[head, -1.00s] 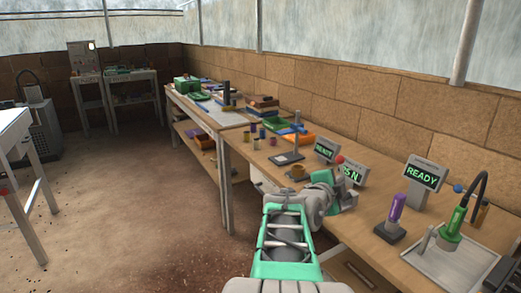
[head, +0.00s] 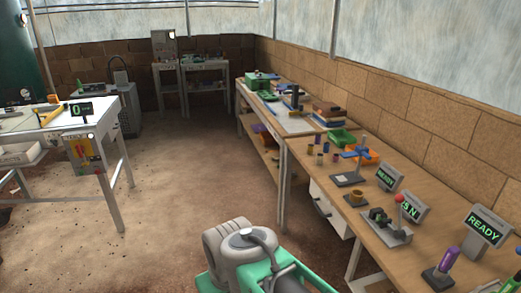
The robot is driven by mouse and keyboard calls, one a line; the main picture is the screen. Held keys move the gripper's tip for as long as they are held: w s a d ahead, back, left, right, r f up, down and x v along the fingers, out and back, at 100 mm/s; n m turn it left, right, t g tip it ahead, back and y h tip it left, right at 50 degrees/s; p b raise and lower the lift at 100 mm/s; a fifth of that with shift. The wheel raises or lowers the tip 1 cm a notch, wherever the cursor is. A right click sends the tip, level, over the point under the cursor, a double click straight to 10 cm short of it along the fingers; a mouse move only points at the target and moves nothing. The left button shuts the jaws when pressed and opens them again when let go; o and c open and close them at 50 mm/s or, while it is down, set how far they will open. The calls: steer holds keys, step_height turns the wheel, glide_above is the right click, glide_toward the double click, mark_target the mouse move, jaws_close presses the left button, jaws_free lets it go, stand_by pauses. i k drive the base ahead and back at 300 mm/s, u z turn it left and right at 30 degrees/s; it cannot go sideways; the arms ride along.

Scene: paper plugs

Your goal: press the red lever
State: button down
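The red lever (head: 399,199) is a red ball knob on a short pale stalk. It stands on a grey metal press-like device (head: 388,226) with dark green parts, near the front edge of the right-hand bench. The stalk looks roughly upright. Only links of my arm show, low in the middle of the head view, to the left of the device and apart from it. My gripper itself is not in view.
Behind the lever, a small display (head: 411,207) is partly covered by it. Other displays read READY (head: 485,225). A purple-handled tool (head: 446,262) stands to the right, a brown cup (head: 355,198) to the left. Open floor (head: 185,200) lies left of the bench (head: 345,225).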

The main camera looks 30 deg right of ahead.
mark_target(399, 199)
steer(key=z, duration=0.55)
steer(key=k, duration=0.65)
steer(key=z, duration=1.1)
steer(key=i, duration=1.25)
steer(key=u, duration=0.3)
steer(key=k, duration=0.15)
steer(key=u, duration=1.7)
